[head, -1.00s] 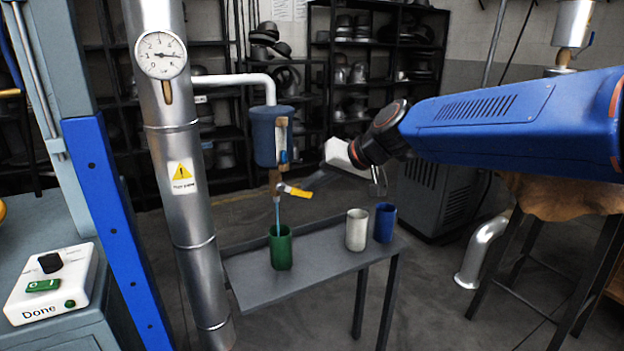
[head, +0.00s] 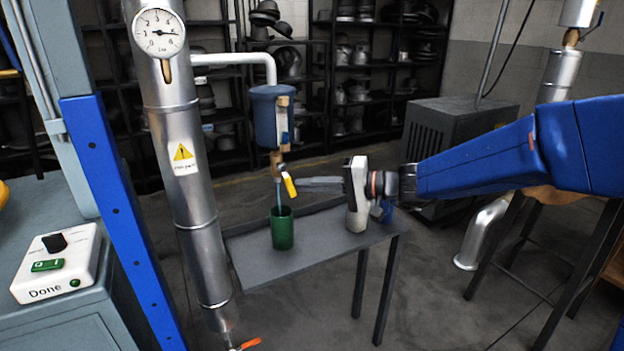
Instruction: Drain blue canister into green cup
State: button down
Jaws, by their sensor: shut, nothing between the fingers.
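The blue canister (head: 268,122) hangs from a white pipe beside the steel column. Below it is a brass outlet with a yellow valve handle (head: 289,185), which slants steeply down to the right. A thin blue stream (head: 278,194) runs from the outlet into the green cup (head: 282,232), which stands upright on the grey side table. The level inside the cup cannot be seen. My gripper (head: 300,185) is shut and empty. Its fingers point left, with the tips at or very near the handle; I cannot tell if they touch.
The grey table (head: 255,268) also bears a white cup (head: 356,219) and a blue cup (head: 386,211), both partly hidden by my gripper. The steel column (head: 190,190) with its gauge (head: 158,33) stands left. A "Done" control box (head: 56,264) sits at lower left.

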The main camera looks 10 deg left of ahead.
jog(key=shift+s+a+f+m+y, duration=0.4)
jog(key=shift+f+m+y, duration=0.1)
jog(key=shift+f, duration=0.05)
jog(key=shift+a+f, duration=0.1)
dwell(0.3)
